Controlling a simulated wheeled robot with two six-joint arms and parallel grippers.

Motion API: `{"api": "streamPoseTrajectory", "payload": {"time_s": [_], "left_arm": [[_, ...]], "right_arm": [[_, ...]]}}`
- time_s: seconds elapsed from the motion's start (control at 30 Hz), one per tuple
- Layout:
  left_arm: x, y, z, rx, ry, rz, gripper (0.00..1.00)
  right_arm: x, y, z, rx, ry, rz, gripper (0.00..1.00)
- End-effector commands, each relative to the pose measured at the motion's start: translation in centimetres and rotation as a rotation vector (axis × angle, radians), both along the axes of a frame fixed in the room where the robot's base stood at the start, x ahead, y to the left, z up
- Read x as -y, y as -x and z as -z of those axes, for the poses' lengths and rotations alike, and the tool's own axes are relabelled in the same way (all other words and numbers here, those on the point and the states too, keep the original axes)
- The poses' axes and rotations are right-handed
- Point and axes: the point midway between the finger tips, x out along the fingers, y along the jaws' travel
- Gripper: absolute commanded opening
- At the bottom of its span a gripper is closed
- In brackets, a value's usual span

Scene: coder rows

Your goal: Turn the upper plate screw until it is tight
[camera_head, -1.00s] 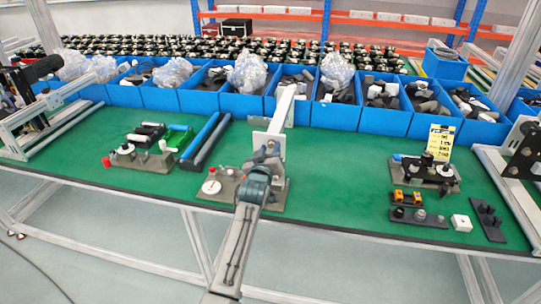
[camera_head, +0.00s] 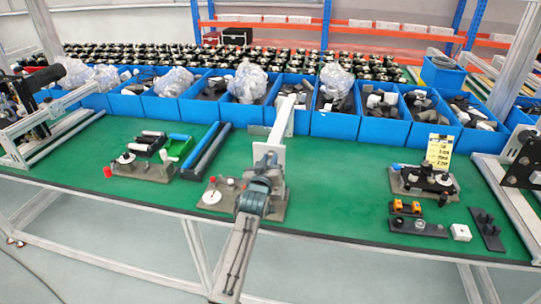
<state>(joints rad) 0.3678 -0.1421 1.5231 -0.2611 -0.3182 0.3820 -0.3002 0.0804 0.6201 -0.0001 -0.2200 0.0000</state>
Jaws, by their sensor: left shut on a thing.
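My left arm comes up from the bottom centre, and my left gripper (camera_head: 266,172) is at a grey base plate (camera_head: 279,207) near the table's front edge. The gripper is shut at a white upright plate (camera_head: 282,118), which stands behind it and rises toward the bins. The upper plate screw cannot be made out; the fingertips and whatever lies between them are hidden or too small to tell. A white round knob (camera_head: 212,197) sits on the base to the left of the gripper. My right gripper is not in view.
Blue bins (camera_head: 335,124) with parts line the table's back. Green table (camera_head: 335,185) is clear between.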

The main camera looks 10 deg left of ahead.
Motion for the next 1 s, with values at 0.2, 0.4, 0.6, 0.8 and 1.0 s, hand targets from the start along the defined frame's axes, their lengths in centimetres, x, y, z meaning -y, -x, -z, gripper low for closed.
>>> {"api": "streamPoseTrajectory", "payload": {"time_s": [0.2,0.4,0.6,0.8,1.0], "left_arm": [[0.0,0.0,-0.6,-0.013,-0.298,0.000,0.00],[0.0,-0.1,-0.5,-0.021,-0.574,-0.002,0.00],[-0.1,-0.1,0.0,-0.022,-0.697,-0.003,0.00],[-0.1,-0.1,0.0,-0.022,-0.695,-0.003,0.23],[0.0,-0.1,0.0,-0.022,-0.693,-0.003,0.35]], "right_arm": [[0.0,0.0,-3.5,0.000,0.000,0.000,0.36],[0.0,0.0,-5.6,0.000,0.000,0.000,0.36],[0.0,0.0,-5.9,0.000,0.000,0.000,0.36],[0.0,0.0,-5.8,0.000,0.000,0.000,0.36],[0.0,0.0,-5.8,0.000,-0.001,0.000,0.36]]}}
